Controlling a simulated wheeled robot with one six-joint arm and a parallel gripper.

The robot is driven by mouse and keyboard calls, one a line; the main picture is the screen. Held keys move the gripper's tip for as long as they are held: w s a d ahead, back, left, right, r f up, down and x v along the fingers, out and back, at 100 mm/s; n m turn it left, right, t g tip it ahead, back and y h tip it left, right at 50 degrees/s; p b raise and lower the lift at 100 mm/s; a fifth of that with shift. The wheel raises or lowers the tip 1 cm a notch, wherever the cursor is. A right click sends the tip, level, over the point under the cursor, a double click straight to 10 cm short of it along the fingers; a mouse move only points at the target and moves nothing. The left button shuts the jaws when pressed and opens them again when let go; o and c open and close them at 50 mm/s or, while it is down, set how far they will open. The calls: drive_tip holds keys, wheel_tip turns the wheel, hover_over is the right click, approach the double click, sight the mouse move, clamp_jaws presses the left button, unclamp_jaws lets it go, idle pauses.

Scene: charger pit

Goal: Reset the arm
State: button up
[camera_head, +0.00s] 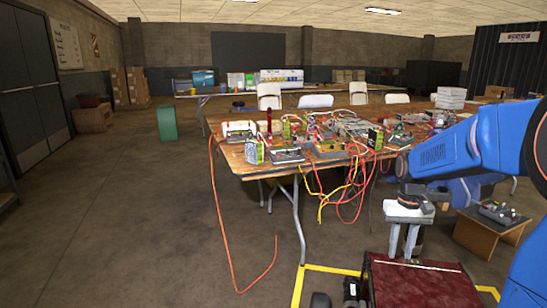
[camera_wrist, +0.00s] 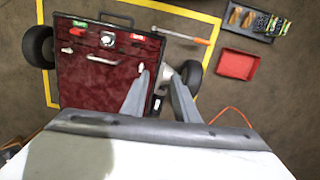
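My blue arm (camera_head: 470,150) comes in from the right edge in the head view and bends down in front of the table. My gripper (camera_head: 402,257) hangs from it with both fingers pointing down and apart. In the wrist view my gripper (camera_wrist: 156,76) shows two grey fingers with a clear gap and nothing between them. It is over the right part of a dark red surface (camera_wrist: 95,80) flanked by black wheels. The height above that surface cannot be told. I cannot tell whether it is part of my own base.
A work table (camera_head: 235,155) crowded with electronics stands beyond the arm, with orange cables (camera_head: 222,215) hanging to the floor. A small wooden stand (camera_head: 487,232) is at right. A red tray (camera_wrist: 237,64) and a grey tray (camera_wrist: 256,22) lie upper right. Floor at left is open.

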drive_tip(key=s+a+r+t, duration=0.1)
drive_tip(key=s+a+t, duration=0.1)
drive_tip(key=s, duration=0.6)
drive_tip(key=s+a+r+n+t, duration=0.1)
drive_tip(key=s+a, duration=0.3)
drive_tip(key=s, duration=0.5)
drive_tip(key=s+a+r+t, duration=0.2)
drive_tip(key=s+t, duration=0.1)
drive_tip(key=s, duration=0.5)
drive_tip(key=shift+s+a+r+n, duration=0.25)
drive_tip(key=shift+s+a+n, duration=0.05)
drive_tip(key=shift+a+n, duration=0.1)
drive_tip(key=shift+d, duration=0.1)
